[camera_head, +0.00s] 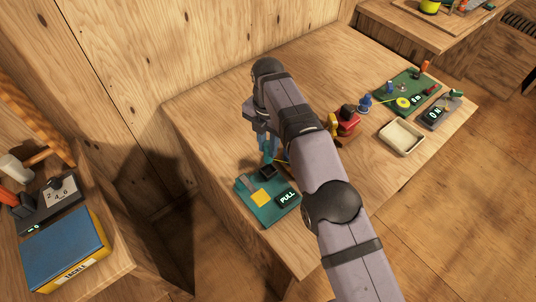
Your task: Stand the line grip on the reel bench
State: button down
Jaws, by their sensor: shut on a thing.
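My gripper (264,141) points down over the near left part of a wooden bench. It is shut on a small teal-blue piece (268,155), which looks like the line grip; my gripper and arm hide part of it. The piece is above or at the back edge of a green board (251,207) marked PULL, and I cannot tell if it touches anything. The board carries a yellow square, a grey block and dark parts. No label names the reel bench; the wooden bench top (215,110) under these things may be it.
A red and black reel-like thing (347,121) stands just right of my arm. Farther right are a cream tray (402,137), a second green board (386,93) with small items and a grey device (439,110) marked ON. A blue box (62,250) sits on a left-hand bench.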

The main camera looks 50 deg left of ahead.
jog(key=shift+r+p, duration=0.75)
jog(key=shift+r, duration=0.7)
